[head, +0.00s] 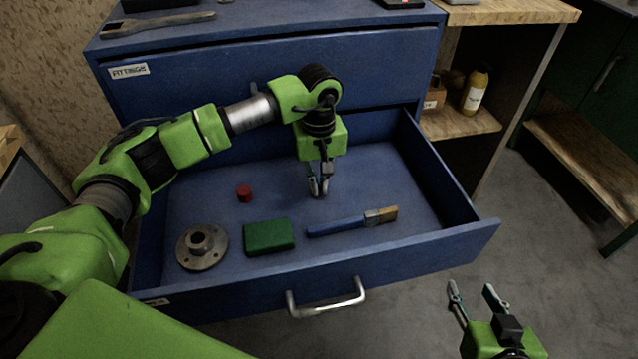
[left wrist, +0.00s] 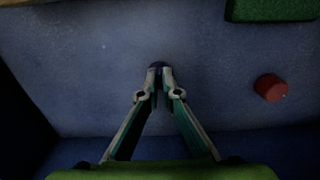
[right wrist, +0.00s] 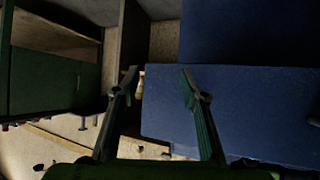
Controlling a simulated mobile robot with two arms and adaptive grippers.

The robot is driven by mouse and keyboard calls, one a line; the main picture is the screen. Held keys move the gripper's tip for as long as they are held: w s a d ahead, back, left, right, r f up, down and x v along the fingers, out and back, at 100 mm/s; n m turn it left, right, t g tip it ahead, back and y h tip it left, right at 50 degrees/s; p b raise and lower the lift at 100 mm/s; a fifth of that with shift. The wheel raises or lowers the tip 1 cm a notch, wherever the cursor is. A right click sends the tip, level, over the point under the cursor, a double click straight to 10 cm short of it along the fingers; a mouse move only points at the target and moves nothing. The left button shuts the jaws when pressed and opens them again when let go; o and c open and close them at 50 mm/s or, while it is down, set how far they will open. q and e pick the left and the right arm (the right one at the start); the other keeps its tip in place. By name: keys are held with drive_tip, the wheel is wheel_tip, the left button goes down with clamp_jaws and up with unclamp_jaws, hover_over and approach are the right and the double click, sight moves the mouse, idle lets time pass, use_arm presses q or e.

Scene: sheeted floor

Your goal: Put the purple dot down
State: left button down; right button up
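The purple dot (left wrist: 157,65) is a small dark purple piece between my left fingertips in the left wrist view, mostly covered by them. My left gripper (head: 318,190) is shut on it, pointing down inside the open blue drawer (head: 400,255), low over the drawer floor. I cannot tell whether the dot touches the floor. In the head view I cannot make out the dot clearly. My right gripper (head: 473,289) is open and empty, outside the drawer at its front right; its spread fingers also show in the right wrist view (right wrist: 158,76).
In the drawer lie a red cylinder (head: 244,194), a grey metal flange (head: 202,247), a green block (head: 269,237) and a blue-handled brush (head: 352,222). The drawer floor right of my left gripper is clear. A shelf with a yellow bottle (head: 474,92) stands at right.

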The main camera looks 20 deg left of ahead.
use_arm(q)
drive_tip(key=c, duration=2.3)
unclamp_jaws()
use_arm(e)
drive_tip(key=shift+w+r, duration=0.15)
use_arm(q)
drive_tip(key=shift+r, duration=0.1)
drive_tip(key=shift+r+p, duration=1.35)
drive_tip(key=shift+r, duration=4.65)
use_arm(e)
drive_tip(key=s+d+f+g+h, duration=0.1)
drive_tip(key=s+d+f+g, duration=0.1)
drive_tip(key=s, duration=0.4)
drive_tip(key=s+d+f+g, duration=0.2)
drive_tip(key=s+f+g, duration=0.3)
drive_tip(key=s, duration=0.2)
drive_tip(key=shift+d+f+h, duration=0.15)
drive_tip(key=shift+f+h, duration=0.25)
